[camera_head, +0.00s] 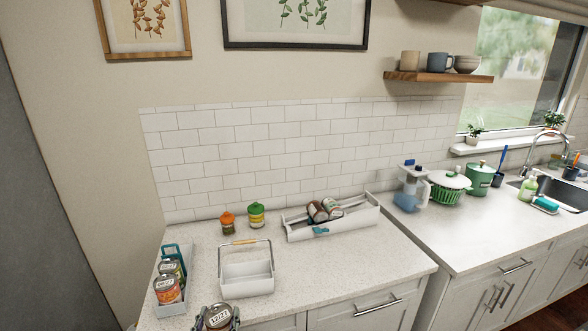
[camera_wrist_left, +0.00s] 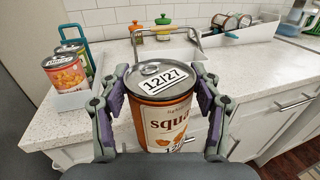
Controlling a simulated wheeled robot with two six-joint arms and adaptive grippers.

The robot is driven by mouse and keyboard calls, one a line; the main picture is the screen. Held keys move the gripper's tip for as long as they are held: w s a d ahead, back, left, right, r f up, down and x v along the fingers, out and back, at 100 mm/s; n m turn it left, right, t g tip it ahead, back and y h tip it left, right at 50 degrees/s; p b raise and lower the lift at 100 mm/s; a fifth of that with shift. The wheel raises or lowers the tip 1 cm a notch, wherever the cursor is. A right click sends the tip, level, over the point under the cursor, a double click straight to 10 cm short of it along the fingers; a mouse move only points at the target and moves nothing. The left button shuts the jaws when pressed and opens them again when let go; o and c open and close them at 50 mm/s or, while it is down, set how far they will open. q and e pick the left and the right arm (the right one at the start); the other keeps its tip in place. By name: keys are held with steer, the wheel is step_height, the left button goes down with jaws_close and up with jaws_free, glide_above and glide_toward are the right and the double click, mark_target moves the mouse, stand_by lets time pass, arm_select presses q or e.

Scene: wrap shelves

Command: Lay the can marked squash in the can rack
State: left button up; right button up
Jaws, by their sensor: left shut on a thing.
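The squash can (camera_wrist_left: 165,120) is upright, with a silver lid marked 12/27 and a cream and orange label reading "squa". My left gripper (camera_wrist_left: 160,88) is shut around its sides. In the head view this can (camera_head: 218,316) is at the bottom edge, in front of the counter's front edge, with the gripper partly cut off. The can rack (camera_head: 362,220) appears to be the long white tray against the back wall, with a few cans (camera_head: 325,210) lying in it. It is also partly visible at the wrist view's top right (camera_wrist_left: 262,32). My right gripper is not in view.
A white caddy with a handle (camera_head: 246,285) stands between the held can and the rack. A bin with a teal handle (camera_head: 168,309) holds cans at the left. Two jars (camera_head: 228,224) stand at the back. The counter front of the rack (camera_head: 340,255) is clear.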

arm_select(q)
steer(key=shift+f, duration=0.85)
steer(key=shift+a, duration=0.2)
steer(key=shift+s+d+f, duration=0.15)
steer(key=shift+s+f, duration=0.35)
steer(key=shift+s+d+f, duration=0.15)
steer(key=shift+s+f, duration=0.3)
steer(key=shift+s+a+f, duration=0.3)
steer(key=shift+s+f, duration=0.15)
steer(key=shift+s, duration=0.15)
steer(key=shift+d, duration=0.1)
